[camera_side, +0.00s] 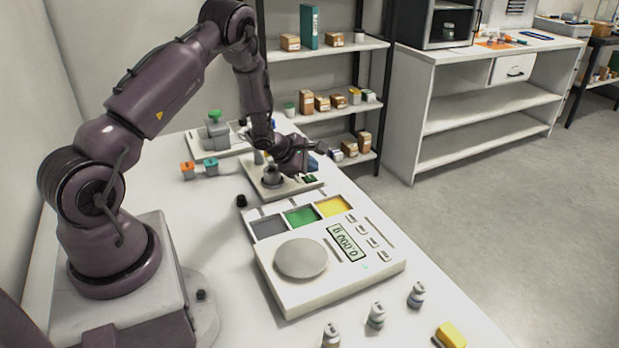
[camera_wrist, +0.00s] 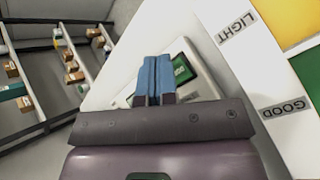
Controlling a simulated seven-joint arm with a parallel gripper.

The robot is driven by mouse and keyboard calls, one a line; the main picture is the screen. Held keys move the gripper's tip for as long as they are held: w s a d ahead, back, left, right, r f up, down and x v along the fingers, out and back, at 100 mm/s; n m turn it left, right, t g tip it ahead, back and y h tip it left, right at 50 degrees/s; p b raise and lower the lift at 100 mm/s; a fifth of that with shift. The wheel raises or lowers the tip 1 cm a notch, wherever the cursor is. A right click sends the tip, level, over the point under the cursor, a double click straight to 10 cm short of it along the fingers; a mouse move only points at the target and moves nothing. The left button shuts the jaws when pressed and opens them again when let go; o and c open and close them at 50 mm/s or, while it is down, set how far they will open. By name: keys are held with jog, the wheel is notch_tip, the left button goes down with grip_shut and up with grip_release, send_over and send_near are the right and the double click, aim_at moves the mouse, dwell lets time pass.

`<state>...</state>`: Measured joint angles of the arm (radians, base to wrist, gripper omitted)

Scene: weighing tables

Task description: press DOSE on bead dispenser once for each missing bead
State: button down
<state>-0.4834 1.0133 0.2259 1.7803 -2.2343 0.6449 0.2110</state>
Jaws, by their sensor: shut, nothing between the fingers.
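The bead dispenser (camera_side: 287,190) appears to be the pale, low-based unit beyond the scale, with a grey rounded part (camera_side: 271,176) on top and a small dark green panel (camera_side: 309,179) at its right end. In the wrist view the green panel (camera_wrist: 184,68) shows just right of my fingers. My gripper (camera_side: 313,163) is above the dispenser's right end. Its blue fingers (camera_wrist: 153,78) are together and empty; I cannot tell whether they touch anything. The DOSE button is not identifiable and may be hidden behind the fingers. No beads can be made out.
A white scale (camera_side: 281,291) with a round pan (camera_side: 301,258) and grey, green and yellow bays stands nearer the camera. Small bottles (camera_side: 376,315) and a yellow block (camera_side: 451,335) are at the front. Another device (camera_side: 216,133) with a green knob stands behind. Shelves (camera_side: 330,49) stand beyond the table.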

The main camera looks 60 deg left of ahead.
aim_at(310, 179)
jog(key=shift+r, duration=0.1)
jog(key=shift+r, duration=2.45)
jog(key=shift+d, duration=0.1)
